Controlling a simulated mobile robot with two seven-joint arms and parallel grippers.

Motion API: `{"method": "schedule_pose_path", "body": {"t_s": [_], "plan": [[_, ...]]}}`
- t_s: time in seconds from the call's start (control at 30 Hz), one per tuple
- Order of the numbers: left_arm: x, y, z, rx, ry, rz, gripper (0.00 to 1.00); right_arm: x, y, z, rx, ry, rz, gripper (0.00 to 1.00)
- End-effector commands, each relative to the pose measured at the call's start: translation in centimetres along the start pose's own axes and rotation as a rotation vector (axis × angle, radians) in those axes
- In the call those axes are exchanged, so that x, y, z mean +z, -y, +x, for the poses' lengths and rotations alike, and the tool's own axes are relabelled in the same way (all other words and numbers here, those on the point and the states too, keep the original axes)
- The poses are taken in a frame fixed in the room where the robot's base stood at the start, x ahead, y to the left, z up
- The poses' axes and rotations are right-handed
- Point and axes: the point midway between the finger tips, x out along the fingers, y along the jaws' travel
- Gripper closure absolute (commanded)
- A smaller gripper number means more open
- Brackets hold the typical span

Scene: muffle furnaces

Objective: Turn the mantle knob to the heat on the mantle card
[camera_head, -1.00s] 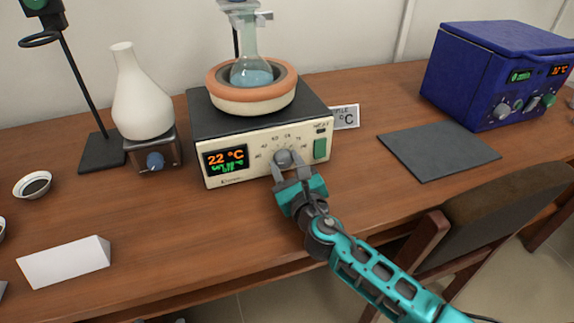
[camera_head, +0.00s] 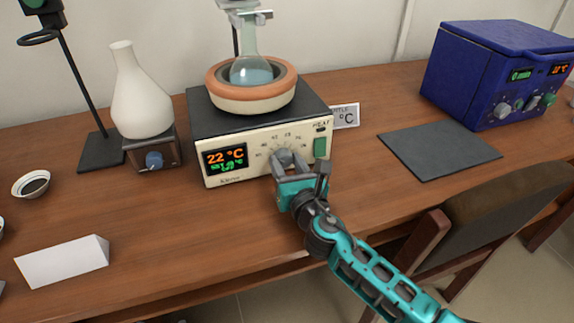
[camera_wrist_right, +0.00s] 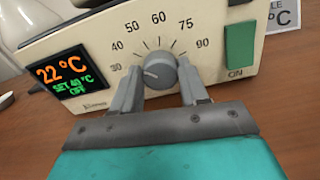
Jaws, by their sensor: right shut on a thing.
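The heating mantle (camera_head: 262,150) is a cream box with a black top. Its grey knob (camera_head: 285,156) sits on the front panel, inside a dial marked 30 to 90 in the right wrist view (camera_wrist_right: 161,70). My right gripper (camera_head: 287,164) is shut on the knob, one finger on each side. The knob's pale pointer line faces left, toward the low end. The display (camera_wrist_right: 63,74) reads 22 °C in orange, with green text that looks like SET 40 °C OFF. The mantle card (camera_head: 345,116) is partly hidden behind the mantle; only "°C" shows, its number covered. My left gripper is out of view.
A round flask with blue liquid (camera_head: 251,74) sits in the mantle's ring. A white flask (camera_head: 140,100) on a small heater stands left. A dark mat (camera_head: 440,150) and blue furnace (camera_head: 490,75) are right.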

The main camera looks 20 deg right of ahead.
Motion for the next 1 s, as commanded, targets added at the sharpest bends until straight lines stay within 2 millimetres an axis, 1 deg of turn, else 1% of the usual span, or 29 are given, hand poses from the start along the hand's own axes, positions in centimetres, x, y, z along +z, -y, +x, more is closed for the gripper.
{"method": "schedule_pose_path", "body": {"t_s": [0.2,0.7,1.0], "plan": [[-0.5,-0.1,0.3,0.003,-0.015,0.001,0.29,-0.1,0.1,0.0,-0.002,0.001,0.21,0.87],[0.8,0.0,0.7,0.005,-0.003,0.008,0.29,-0.1,0.2,0.0,-0.002,0.002,0.685,0.87],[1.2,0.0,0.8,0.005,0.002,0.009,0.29,-0.1,0.2,0.0,-0.001,0.002,0.932,0.87]]}}
